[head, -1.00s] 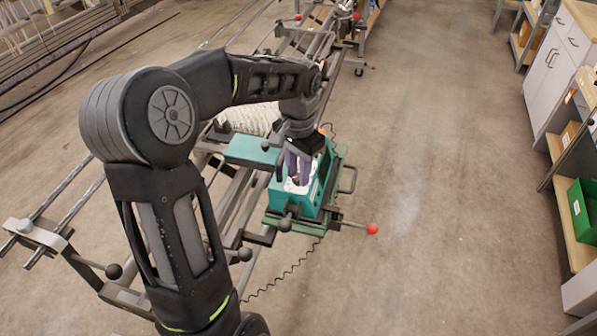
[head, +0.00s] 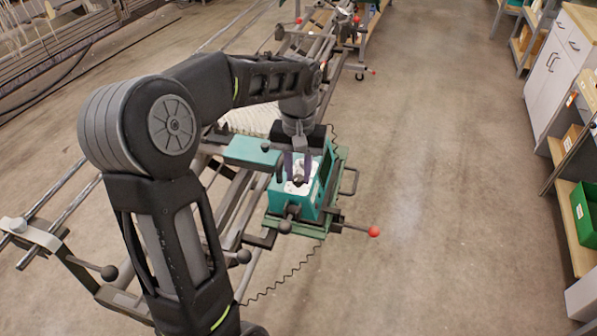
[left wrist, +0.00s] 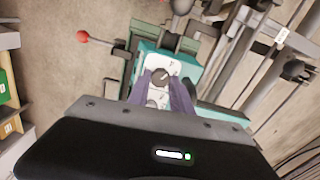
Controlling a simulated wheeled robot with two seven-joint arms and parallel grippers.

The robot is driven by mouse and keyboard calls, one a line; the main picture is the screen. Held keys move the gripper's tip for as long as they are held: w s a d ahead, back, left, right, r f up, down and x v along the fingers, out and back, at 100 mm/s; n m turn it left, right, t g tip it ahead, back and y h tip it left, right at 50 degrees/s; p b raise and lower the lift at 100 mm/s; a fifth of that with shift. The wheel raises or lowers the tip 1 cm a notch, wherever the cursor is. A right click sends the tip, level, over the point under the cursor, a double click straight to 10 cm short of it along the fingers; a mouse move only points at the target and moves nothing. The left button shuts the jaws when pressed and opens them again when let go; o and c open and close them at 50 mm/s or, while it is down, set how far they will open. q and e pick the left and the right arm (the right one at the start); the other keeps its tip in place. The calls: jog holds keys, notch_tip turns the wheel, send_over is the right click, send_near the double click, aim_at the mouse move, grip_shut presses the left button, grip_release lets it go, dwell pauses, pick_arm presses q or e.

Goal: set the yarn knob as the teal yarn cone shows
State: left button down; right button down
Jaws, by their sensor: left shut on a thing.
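A teal box (head: 309,207) with a white top plate stands on a green base. A dark round knob (left wrist: 161,76) sits on the white plate; it also shows in the head view (head: 298,181). I take it for the yarn knob. My left gripper (head: 298,176) points down over the box, its two purple fingers on either side of this knob and shut on it. A second round shape on the plate is partly hidden between the fingers in the left wrist view. The markings are too small to read. No teal yarn cone can be made out. My right gripper is not in view.
A red-tipped lever (head: 373,231) sticks out to the right of the box. A teal block (head: 252,151) and a white ribbed roll (head: 248,122) lie left of it. A coiled cable hangs below. The floor on the right is clear up to shelves with a green bin (head: 584,212).

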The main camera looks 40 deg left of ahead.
aim_at(299, 177)
pick_arm(q)
jog(key=c, duration=1.4)
grip_release()
jog(key=shift+c, duration=0.2)
jog(key=shift+r, duration=0.15)
notch_tip(299, 177, up, 8)
jog(key=shift+f+b, duration=0.2)
jog(key=shift+b, duration=0.15)
